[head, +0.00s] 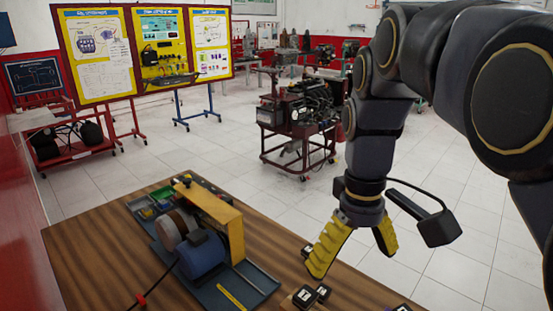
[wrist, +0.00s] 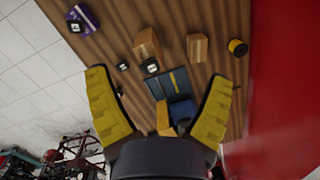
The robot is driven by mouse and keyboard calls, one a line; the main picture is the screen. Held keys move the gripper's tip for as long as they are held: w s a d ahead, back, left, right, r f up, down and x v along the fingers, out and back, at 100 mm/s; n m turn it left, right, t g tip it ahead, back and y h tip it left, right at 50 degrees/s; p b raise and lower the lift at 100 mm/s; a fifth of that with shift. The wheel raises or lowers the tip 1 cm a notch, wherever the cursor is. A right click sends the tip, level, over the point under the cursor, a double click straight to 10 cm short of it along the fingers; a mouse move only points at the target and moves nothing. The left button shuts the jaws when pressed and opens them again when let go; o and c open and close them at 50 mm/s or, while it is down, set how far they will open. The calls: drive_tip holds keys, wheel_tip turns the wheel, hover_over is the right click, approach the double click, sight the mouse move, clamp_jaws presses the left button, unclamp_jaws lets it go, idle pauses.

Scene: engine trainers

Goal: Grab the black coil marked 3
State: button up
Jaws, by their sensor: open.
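Black coils with white marks sit at the front of the wooden table. In the head view, one coil (head: 305,296) rests on a light wooden block, with another coil (head: 323,291) close beside it. A third coil (head: 307,251) is partly hidden behind my gripper's left finger. I cannot read which is marked 3. My gripper (head: 352,262) is open and empty above the table; its yellow fingers also show in the wrist view (wrist: 165,105).
A grinder-like machine (head: 203,250) on a blue base stands on the wooden table (head: 85,255). A brown box (wrist: 197,48) and a yellow spool (wrist: 238,48) lie near the coils. An engine trainer (head: 305,110) and display boards (head: 160,55) stand beyond on the tiled floor.

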drive_tip(key=w+d+n, duration=0.2)
drive_tip(key=w+n, duration=0.1)
drive_tip(key=w, duration=1.1)
drive_tip(key=n+t, duration=0.1)
drive_tip(key=n, duration=0.2)
hover_over(323, 290)
wheel_tip(323, 290, down, 6)
drive_tip(key=r, duration=0.1)
drive_tip(key=f, duration=2.7)
drive_tip(key=shift+s+a+f, duration=0.1)
drive_tip(key=shift+s+a, duration=0.05)
drive_tip(key=shift+s, duration=0.05)
drive_tip(key=shift+w+f, duration=0.2)
drive_tip(key=shift+f, duration=2.55)
drive_tip(key=c, duration=1.2)
